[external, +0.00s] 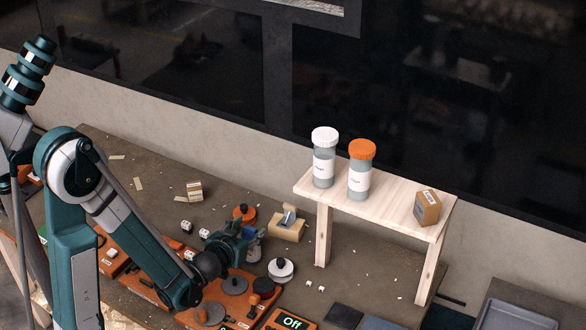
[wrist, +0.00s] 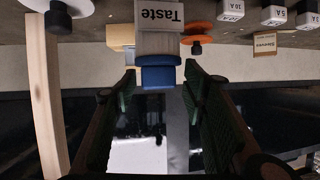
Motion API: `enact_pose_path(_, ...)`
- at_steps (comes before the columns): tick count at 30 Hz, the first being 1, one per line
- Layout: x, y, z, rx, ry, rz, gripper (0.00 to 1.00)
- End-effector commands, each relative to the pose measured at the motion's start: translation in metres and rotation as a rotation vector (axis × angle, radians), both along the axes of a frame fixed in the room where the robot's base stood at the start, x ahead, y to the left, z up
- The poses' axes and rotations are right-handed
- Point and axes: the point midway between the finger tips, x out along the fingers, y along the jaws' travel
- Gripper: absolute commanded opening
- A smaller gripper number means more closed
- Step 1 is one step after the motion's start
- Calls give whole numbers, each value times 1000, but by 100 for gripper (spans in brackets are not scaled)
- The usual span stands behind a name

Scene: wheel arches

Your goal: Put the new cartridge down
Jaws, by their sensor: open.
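A cartridge with a white "Taste" label and a blue cap (wrist: 161,75) lies straight ahead of my gripper (wrist: 160,85) in the wrist view. The gripper is open, with one green-padded finger on each side of the cap's line. Whether a finger touches the cap is unclear. In the external view a small grey-blue container (external: 254,248), seemingly this cartridge, is beside my gripper (external: 242,242) over the workbench, partly hidden. Two more labelled cartridges, one white-capped (external: 324,166) and one orange-capped (external: 361,178), stand upright on the wooden shelf (external: 390,200).
A small cardboard box (external: 427,207) sits at the shelf's right end. A wooden block with a grey piece (external: 288,226) stands near my gripper. Orange panels with round knobs (external: 235,285) lie below it. White cubes and scraps dot the bench (external: 150,165). A grey tray (external: 515,315) is at lower right.

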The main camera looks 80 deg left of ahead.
Motion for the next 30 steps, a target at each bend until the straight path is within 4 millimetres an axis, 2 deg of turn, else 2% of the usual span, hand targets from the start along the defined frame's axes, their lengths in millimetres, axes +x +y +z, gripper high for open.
enact_pose_path(3, -7, -10, 6, 0, 0, 0, 43)
enact_pose_path(10, -15, -21, 11, 0, 0, 0, 43)
enact_pose_path(30, -17, -24, 12, 0, 0, 0, 43)
